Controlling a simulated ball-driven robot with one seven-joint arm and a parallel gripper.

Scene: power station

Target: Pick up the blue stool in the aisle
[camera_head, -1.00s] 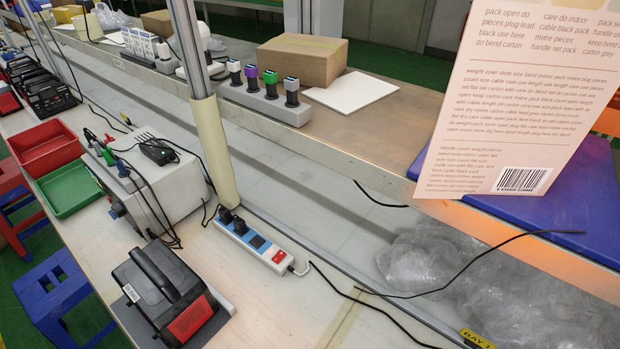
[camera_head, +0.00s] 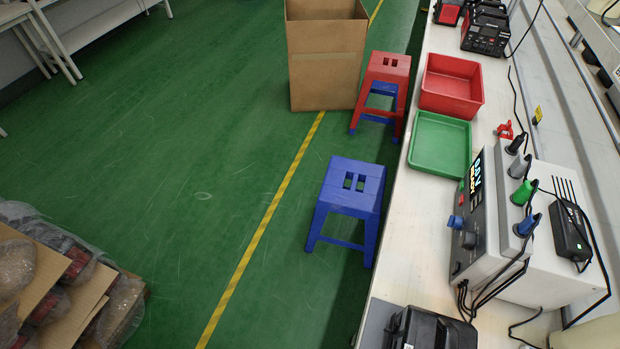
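A blue stool (camera_head: 344,197) stands upright on the green floor, close along the left side of the workbench. Its square seat has two slots in the middle. Nothing lies on it. A second stool with a red seat (camera_head: 388,66) and red legs stands farther back, with blue parts showing beneath its seat. My gripper is not in view, so its state and its distance from the stool do not show.
The workbench (camera_head: 399,262) runs along the right with a red tray (camera_head: 451,86), a green tray (camera_head: 440,144) and a grey instrument (camera_head: 492,214). An open carton (camera_head: 326,63) stands behind the blue stool. Stacked wrapped goods (camera_head: 62,284) sit lower left. The green floor (camera_head: 185,150) between is clear.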

